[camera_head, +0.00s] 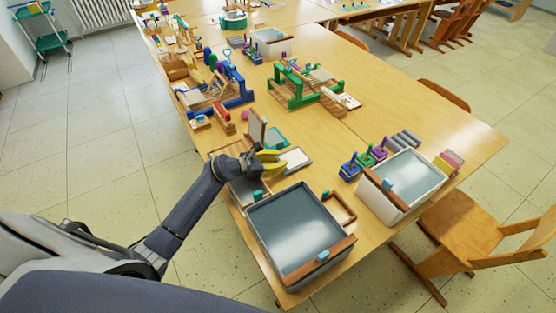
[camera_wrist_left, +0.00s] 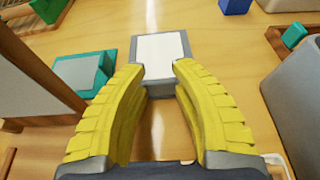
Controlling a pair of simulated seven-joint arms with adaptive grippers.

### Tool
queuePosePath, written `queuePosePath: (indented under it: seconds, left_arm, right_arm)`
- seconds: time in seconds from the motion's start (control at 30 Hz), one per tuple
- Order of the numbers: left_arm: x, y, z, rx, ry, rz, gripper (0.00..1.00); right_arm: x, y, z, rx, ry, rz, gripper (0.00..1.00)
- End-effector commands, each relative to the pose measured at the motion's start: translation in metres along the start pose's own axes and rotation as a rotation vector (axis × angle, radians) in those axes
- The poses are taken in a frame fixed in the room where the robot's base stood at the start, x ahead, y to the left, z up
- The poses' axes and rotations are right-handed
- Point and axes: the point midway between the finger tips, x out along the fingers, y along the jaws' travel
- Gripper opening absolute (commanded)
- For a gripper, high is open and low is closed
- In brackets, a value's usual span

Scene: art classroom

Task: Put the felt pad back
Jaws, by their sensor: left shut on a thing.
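A flat pad with a white top and grey rim (camera_head: 294,159), which looks like the felt pad, is at the tips of my left gripper (camera_head: 270,160). In the left wrist view the pad (camera_wrist_left: 161,47) shows just beyond the yellow fingertips (camera_wrist_left: 160,68), its near grey end between them. The fingers are shut on that end. Whether the pad touches the table or hangs just above it I cannot tell. A teal-framed tray with a grey face (camera_head: 276,138) lies beside it, also seen in the left wrist view (camera_wrist_left: 80,72). My right gripper is out of view.
A large grey-topped tub (camera_head: 296,228) stands near the table's front edge, and a white tub (camera_head: 408,172) stands to the right. An upright wooden-framed board (camera_head: 257,127) is close behind the gripper. Green (camera_head: 290,90) and blue (camera_head: 238,97) frames stand farther back. Bare table lies right of the pad.

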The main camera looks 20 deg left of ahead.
Motion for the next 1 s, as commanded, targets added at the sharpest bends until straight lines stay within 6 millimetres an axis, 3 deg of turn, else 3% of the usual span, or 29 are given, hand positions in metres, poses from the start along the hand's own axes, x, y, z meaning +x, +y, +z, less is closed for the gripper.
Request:
queuePosePath:
  seconds: [1.0]
  left_arm:
    - [0.0036, 0.0000, -0.0081, -0.001, 0.000, 0.000, 0.07]
  right_arm:
    - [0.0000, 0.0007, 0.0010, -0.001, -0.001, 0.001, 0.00]
